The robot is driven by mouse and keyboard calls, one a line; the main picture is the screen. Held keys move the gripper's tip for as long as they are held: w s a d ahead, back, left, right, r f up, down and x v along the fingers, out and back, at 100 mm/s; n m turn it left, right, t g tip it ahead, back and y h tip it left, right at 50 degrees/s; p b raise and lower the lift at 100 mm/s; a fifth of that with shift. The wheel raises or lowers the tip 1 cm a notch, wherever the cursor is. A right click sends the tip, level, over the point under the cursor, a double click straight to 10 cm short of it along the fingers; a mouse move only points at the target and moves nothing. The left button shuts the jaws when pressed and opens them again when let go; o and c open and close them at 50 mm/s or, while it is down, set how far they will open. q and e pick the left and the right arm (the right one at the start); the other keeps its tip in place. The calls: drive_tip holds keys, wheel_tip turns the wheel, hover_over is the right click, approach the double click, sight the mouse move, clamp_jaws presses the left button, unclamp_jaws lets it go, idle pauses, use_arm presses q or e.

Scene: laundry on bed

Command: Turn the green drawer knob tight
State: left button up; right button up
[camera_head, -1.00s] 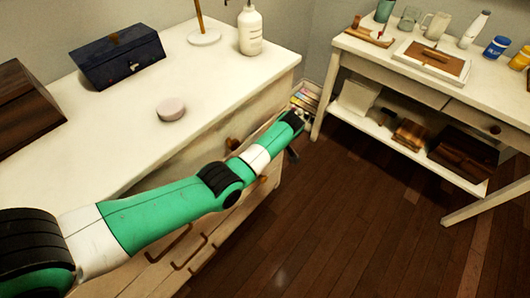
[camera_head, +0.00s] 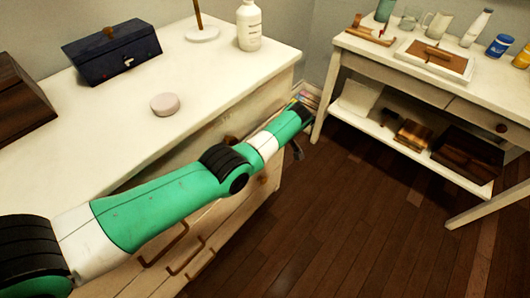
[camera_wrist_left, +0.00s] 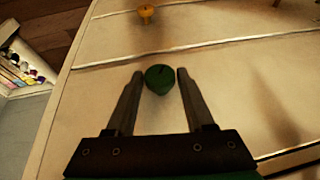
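The green drawer knob (camera_wrist_left: 159,79) is on a pale drawer front in the left wrist view, between the tips of my left gripper (camera_wrist_left: 160,74). A narrow gap shows between each finger and the knob, so the gripper is open around it. In the head view my green and white left arm reaches along the front of the white dresser (camera_head: 215,104). Only a bit of the left gripper (camera_head: 297,151) shows past its wrist, and the green knob is hidden there. My right gripper is in neither view.
A yellow knob (camera_wrist_left: 146,13) is on a neighbouring drawer. A blue box (camera_head: 112,52), a pinkish disc (camera_head: 165,103) and a white bottle (camera_head: 249,26) stand on the dresser. A white table (camera_head: 425,88) with jars stands at the right. Bare floor lies between.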

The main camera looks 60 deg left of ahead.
use_arm(q)
drive_tip(key=shift+o, duration=1.4)
drive_tip(key=p+v, duration=0.5)
drive_tip(key=v, duration=0.6)
drive_tip(key=shift+d+r, duration=0.15)
drive_tip(key=shift+r, duration=0.15)
drive_tip(key=shift+w+f, duration=0.1)
drive_tip(key=shift+f, duration=0.05)
